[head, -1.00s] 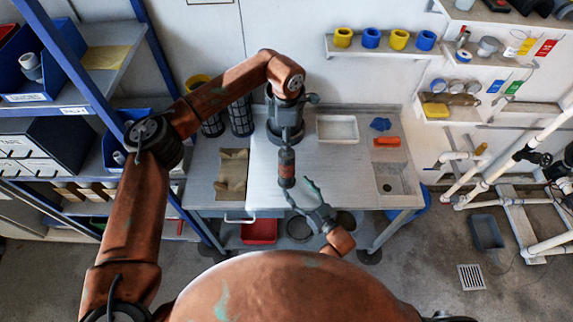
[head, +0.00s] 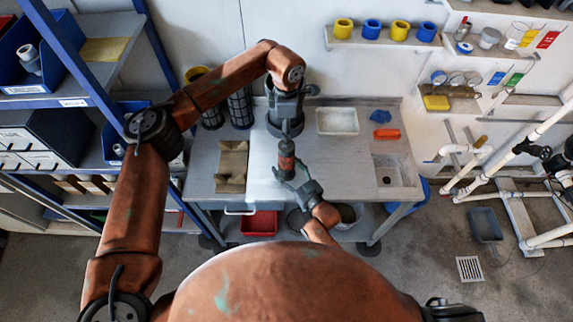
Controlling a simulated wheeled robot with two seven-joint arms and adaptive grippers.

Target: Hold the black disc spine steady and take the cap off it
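The black disc spine (head: 286,147) is a slim dark cylinder with a reddish-brown band, over the front middle of the workbench. My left gripper (head: 286,130) comes from behind and above and appears shut on its far end; its fingers are partly hidden by its own body. My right gripper (head: 285,174) reaches in from the front, with its fingers at the spine's near end. I cannot tell whether they have closed on it. The cap is too small to make out apart from the spine at that end.
Dark mesh cylinders (head: 240,110) stand at back left. A blue shelf rack (head: 75,70) borders the left.

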